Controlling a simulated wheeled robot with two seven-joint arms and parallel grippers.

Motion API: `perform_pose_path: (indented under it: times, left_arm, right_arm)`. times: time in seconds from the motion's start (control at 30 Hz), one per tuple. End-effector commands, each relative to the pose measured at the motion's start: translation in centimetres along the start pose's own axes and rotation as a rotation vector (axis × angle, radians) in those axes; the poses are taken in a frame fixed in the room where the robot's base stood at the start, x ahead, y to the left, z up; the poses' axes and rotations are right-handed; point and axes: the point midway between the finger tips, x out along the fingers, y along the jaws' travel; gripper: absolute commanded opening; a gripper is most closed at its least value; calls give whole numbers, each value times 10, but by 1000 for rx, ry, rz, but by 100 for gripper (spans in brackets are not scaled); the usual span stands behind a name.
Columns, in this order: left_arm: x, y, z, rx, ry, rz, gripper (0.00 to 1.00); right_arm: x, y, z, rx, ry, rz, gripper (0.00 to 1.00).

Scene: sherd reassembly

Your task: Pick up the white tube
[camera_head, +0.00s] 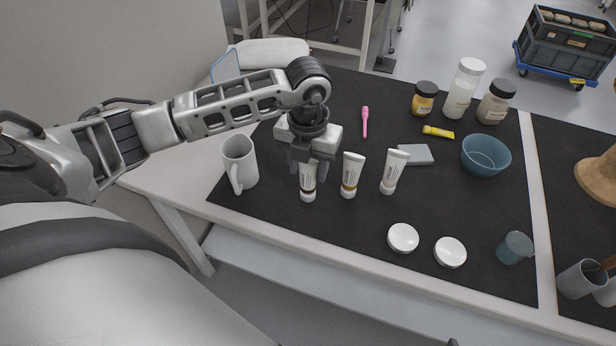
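Three white tubes stand upright on their caps on the dark mat. The left tube (308,188) has a white cap, and its upper end is hidden by my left gripper. The middle tube (350,178) has a brownish band near its cap. The right tube (393,172) leans slightly in the view. My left gripper (308,172) points down over the left tube, with its fingers at the sides of the tube's upper part. I cannot tell if the fingers press on it. My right gripper is not in view.
A white mug (240,162) stands close left of the gripper. Two white round lids (403,238) (450,252) lie in front. A pink stick (365,122), a grey block (415,155), a blue bowl (486,156) and several jars (424,99) are behind and right.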

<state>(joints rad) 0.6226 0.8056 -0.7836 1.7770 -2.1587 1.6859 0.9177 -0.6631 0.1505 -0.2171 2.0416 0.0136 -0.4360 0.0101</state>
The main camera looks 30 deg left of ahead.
Motion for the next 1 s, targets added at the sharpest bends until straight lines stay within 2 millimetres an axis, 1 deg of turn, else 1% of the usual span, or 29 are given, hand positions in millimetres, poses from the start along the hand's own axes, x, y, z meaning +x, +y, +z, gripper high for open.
perform_pose_path:
  times: [0.03, 0.07, 0.1, 0.4, 0.57, 0.63, 0.73, 0.87, 1.0]
  left_arm:
    - [0, 0, 0, 0, 0, 0, 31]
    - [0, 0, 0, 0, 0, 0, 23]
    - [0, 0, 0, 0, 0, 0, 17]
    - [-2, 0, 0, 0, -1, -1, 17]
    - [-10, 0, 1, 0, -4, -1, 17]
    - [-17, 0, 1, 1, -5, 0, 17]
    - [-34, 0, 0, 1, -6, -1, 17]
    - [-63, -8, -24, 6, -8, -2, 17]
    - [-96, -17, -52, 8, -7, -1, 17]
  right_arm:
    - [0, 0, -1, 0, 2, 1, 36]
    - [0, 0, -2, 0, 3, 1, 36]
    - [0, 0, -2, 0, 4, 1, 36]
    - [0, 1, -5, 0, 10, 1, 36]
    - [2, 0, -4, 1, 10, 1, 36]
    - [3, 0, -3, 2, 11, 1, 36]
    - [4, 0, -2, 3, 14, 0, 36]
    - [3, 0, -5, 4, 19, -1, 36]
    - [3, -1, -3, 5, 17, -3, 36]
